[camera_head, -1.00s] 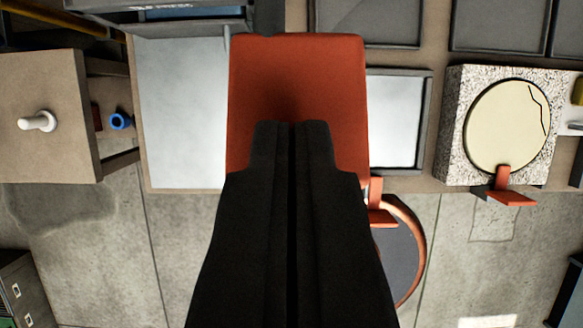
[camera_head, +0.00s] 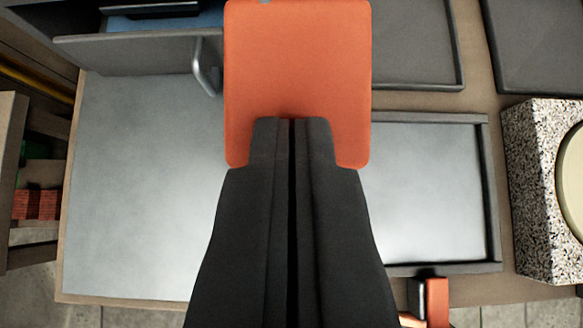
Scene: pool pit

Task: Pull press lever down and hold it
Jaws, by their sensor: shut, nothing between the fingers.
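A wide flat orange paddle (camera_head: 297,70) with rounded corners fills the upper middle of the head camera view; it looks like the press lever's handle. My gripper (camera_head: 292,122) is shut and empty, its black fingertips overlapping the paddle's lower middle. I cannot tell whether they touch it. The paddle's lower middle is hidden behind the fingers, and the rest of the press does not show.
Below are a grey work surface (camera_head: 140,200) and a framed grey tray (camera_head: 489,190). An open drawer with a metal handle (camera_head: 205,72) is at upper left. A speckled stone block (camera_head: 528,185) stands at right. A small orange part (camera_head: 437,302) shows at lower right.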

